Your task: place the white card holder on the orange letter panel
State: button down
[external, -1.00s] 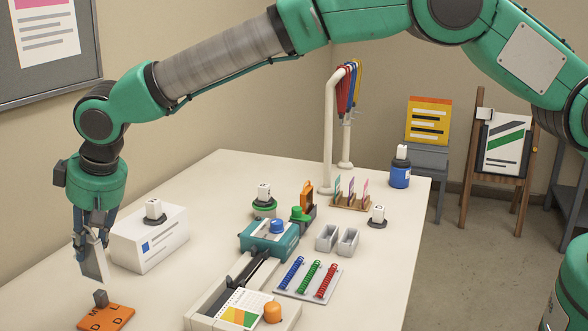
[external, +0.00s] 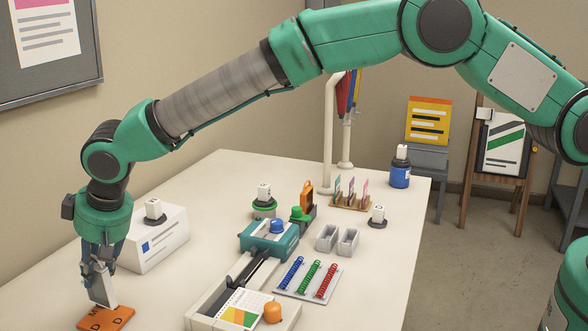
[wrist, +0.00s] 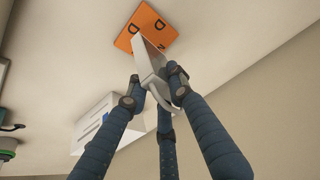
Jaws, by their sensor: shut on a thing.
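The white card holder (external: 103,291) is a thin, pale plate held between the fingers of my gripper (external: 97,268). It hangs slightly tilted, with its lower end over the orange letter panel (external: 118,318). The panel lies flat on the table at the lower left and carries dark letters. In the wrist view, my gripper's several dark fingers (wrist: 155,88) close around the card holder (wrist: 150,60), whose far end overlaps the orange panel (wrist: 140,22). I cannot tell whether the holder touches the panel. The panel's dark block is hidden now.
A white box (external: 160,245) with a lettered piece on top stands close behind my gripper. A teal-ended machine (external: 268,240), a tray of coloured coils (external: 309,281) and small grey bins (external: 337,240) stand to the right. Bare table lies between the panel and machine.

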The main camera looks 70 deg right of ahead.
aim_at(101, 286)
jog(key=shift+f, duration=0.1)
jog(key=shift+f, duration=1.75)
jog(key=shift+f+b, duration=0.15)
jog(key=shift+b, duration=0.2)
jog(key=c, duration=1.5)
grip_release()
jog(key=shift+c, duration=0.2)
jog(key=shift+p+v, duration=0.7)
jog(key=shift+v, duration=5.35)
